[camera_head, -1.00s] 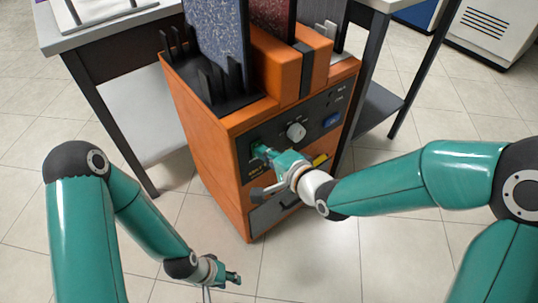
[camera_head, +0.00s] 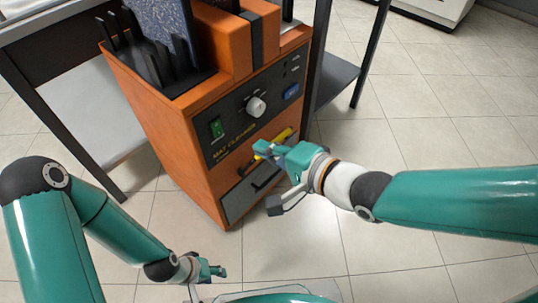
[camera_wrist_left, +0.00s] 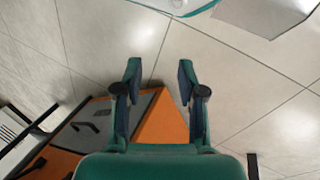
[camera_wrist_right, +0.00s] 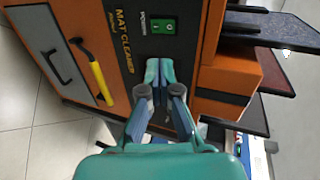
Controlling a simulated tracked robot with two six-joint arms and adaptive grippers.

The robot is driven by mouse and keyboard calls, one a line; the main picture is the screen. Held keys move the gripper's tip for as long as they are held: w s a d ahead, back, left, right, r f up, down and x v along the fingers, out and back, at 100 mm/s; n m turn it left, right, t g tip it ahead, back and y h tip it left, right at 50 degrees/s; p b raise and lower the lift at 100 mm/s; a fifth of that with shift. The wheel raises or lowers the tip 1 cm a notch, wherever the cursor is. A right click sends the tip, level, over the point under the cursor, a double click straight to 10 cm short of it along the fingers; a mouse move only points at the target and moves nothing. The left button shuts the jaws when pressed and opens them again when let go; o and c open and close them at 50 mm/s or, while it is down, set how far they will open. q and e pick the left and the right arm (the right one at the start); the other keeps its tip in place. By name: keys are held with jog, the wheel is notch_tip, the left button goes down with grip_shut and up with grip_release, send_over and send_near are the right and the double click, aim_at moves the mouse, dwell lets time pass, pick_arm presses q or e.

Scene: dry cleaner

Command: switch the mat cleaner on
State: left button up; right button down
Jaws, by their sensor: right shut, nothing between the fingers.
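The mat cleaner (camera_head: 165,140) is an orange cabinet with a dark control panel, left of centre in the head view. Its green power switch (camera_head: 216,127) is at the panel's left end and is uncovered. In the right wrist view the green switch (camera_wrist_right: 163,26) shows beside the "MAT CLEANER" lettering; I cannot tell which way its rocker is pressed. My right gripper (camera_head: 261,150) is shut and empty in front of the panel, apart from the switch. Its closed fingertips show in the right wrist view (camera_wrist_right: 159,68). My left gripper (camera_head: 218,270) is low, open and empty; its fingers show in the left wrist view (camera_wrist_left: 159,68).
A white knob (camera_head: 256,106) and a blue button (camera_head: 291,91) sit right of the switch. A yellow handle (camera_wrist_right: 99,83) and a grey drawer (camera_head: 252,186) are below the panel. Mats stand in the top slots. Tables flank the cabinet; the tiled floor in front is clear.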

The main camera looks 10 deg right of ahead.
pick_arm(q)
jog(key=shift+f, duration=0.3)
pick_arm(e)
jog(key=shift+s+d+r, duration=0.15)
jog(key=shift+s+d, duration=0.1)
jog(key=shift+s, duration=0.05)
pick_arm(q)
jog(key=shift+c, duration=0.2)
jog(key=shift+c, duration=1.4)
grip_shut()
pick_arm(e)
jog(key=d+f+n+g+h, duration=0.1)
jog(key=d+f+g+h, duration=0.1)
jog(key=f, duration=0.8)
jog(key=d+f+n+g+h, duration=0.1)
jog(key=d+f+n+g, duration=0.1)
jog(key=f, duration=0.7)
jog(key=s+d+f+n+g+h, duration=0.1)
jog(key=s+f+n+g, duration=0.1)
jog(key=s+f, duration=0.4)
jog(key=s+d+f+n+g+h, duration=0.1)
jog(key=s+f, duration=0.5)
jog(key=f, duration=0.8)
jog(key=d+n+g, duration=0.1)
jog(key=n+g, duration=0.1)
jog(key=g, duration=0.1)
jog(key=shift+s, duration=0.15)
